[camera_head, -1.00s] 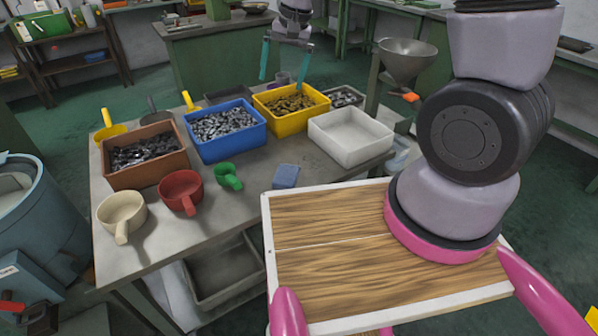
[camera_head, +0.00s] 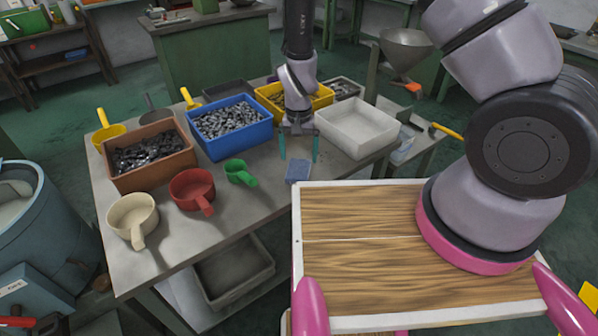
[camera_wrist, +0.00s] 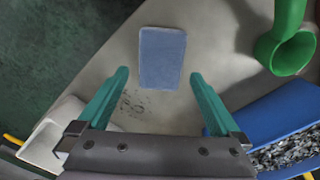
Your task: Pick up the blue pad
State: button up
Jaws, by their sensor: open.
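The blue pad (camera_head: 298,170) lies flat on the grey metal table (camera_head: 250,205), near its right edge and beside my wooden-topped base. My gripper (camera_head: 299,150) is above the table, pointing down, with its teal fingers apart and nothing between them. In the head view its fingertips show just behind and around the pad's place. In the wrist view the pad (camera_wrist: 162,57) lies whole and uncovered, beyond the fingertips of my gripper (camera_wrist: 157,75) and roughly centred between them. The fingers do not appear to touch it.
A green scoop (camera_head: 240,173), a red scoop (camera_head: 193,190) and a cream scoop (camera_head: 133,217) stand left of the pad. Behind are a brown bin (camera_head: 152,172), a blue bin (camera_head: 231,143), a yellow bin (camera_head: 325,96) and a white bin (camera_head: 357,142).

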aim_at(299, 168)
notch_tip(299, 168, down, 5)
jog(key=shift+f, duration=0.2)
jog(key=shift+a, duration=0.1)
jog(key=c, duration=1.2)
jog(key=shift+c, duration=0.2)
jog(key=shift+r, duration=0.15)
notch_tip(299, 168, up, 10)
